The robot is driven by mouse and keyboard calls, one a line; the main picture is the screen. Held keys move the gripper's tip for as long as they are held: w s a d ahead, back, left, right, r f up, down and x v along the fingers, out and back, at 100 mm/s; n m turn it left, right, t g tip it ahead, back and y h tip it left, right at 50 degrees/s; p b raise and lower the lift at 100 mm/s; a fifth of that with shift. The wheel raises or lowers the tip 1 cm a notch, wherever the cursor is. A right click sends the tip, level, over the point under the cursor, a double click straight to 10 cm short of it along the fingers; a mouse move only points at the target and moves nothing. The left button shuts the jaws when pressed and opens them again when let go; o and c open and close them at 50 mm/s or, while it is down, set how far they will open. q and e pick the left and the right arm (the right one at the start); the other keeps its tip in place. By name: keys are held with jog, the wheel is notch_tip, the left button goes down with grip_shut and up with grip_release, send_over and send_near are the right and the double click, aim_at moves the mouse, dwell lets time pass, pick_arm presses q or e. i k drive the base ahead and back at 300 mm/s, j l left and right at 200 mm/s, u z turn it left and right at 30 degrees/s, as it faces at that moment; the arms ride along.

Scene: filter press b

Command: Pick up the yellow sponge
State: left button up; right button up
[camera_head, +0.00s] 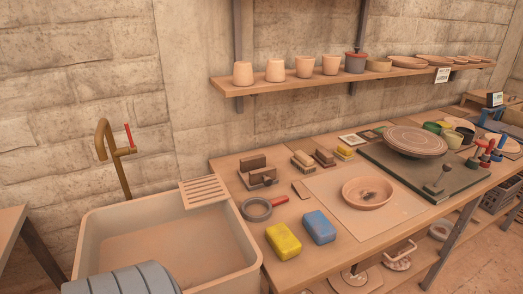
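The yellow sponge (283,241) lies flat on the wooden worktable near its front left corner, just right of the sink. A blue sponge (319,228) lies close beside it on the right, with a narrow gap between them. The top and front side of the yellow sponge show clearly, and nothing covers it. Neither of my grippers is in view.
A sink (98,222) with a brass tap (112,150) stands left. A red-handled round tool (262,208) lies behind the sponges. A bowl (367,193) sits on a board to the right. Brushes (303,160) lie farther back. A shelf (290,83) holds pots above.

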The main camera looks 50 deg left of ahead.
aim_at(285, 244)
jog(key=i+l+u, duration=0.15)
jog(key=u, duration=0.25)
jog(key=i+l+u, duration=0.2)
jog(key=u, duration=0.2)
jog(key=i+l+u, duration=0.1)
jog(key=l+u, duration=0.15)
jog(key=u, duration=0.15)
jog(key=i+l+u, duration=0.1)
jog(key=l+u, duration=0.45)
jog(key=u, duration=0.25)
jog(key=i+l, duration=0.05)
